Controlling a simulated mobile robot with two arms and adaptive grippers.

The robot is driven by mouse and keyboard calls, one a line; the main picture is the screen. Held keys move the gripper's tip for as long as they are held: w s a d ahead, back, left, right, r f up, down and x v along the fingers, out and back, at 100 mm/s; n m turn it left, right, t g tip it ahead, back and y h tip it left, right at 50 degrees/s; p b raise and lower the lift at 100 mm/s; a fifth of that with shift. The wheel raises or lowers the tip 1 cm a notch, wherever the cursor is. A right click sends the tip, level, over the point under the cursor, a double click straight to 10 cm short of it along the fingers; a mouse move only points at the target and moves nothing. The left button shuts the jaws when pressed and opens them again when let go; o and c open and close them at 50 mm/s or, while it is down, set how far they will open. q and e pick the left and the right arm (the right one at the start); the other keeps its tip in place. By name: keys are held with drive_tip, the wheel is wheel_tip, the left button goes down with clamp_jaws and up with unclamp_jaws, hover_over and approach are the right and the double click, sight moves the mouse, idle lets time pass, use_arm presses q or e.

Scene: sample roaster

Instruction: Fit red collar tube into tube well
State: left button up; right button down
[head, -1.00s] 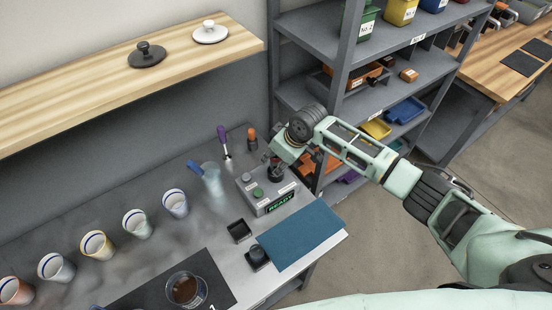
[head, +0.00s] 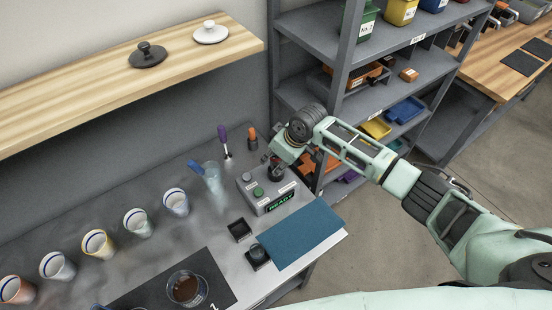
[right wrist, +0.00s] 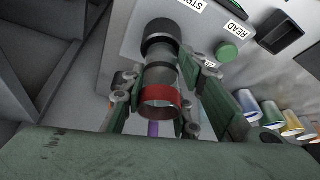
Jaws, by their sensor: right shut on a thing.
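The red collar tube (right wrist: 160,94) is a grey, see-through tube with a wide red band near its near end, in the right wrist view. My right gripper (right wrist: 158,98) is shut on it, with one finger on each side. The tube's far end lines up with a black ring, the tube well (right wrist: 160,36), on the grey device. I cannot tell how deep the tube sits in it. In the head view my right gripper (head: 279,162) is over the back right of the grey device (head: 266,193), whose display reads READY. My left gripper is not in view.
A purple-handled tool (head: 223,137) and an orange-topped item (head: 252,138) stand behind the device. A blue mat (head: 300,236) lies in front. A grey shelf rack (head: 345,90) rises close behind the right arm.

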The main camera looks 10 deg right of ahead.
drive_tip(key=shift+f+b, duration=0.4)
drive_tip(key=shift+f, duration=0.3)
drive_tip(key=c, duration=1.3)
unclamp_jaws()
drive_tip(key=shift+r, duration=0.1)
drive_tip(key=v, duration=1.1)
drive_tip(key=shift+s+d+r, duration=0.1)
drive_tip(key=shift+r, duration=0.25)
drive_tip(key=shift+f, duration=0.1)
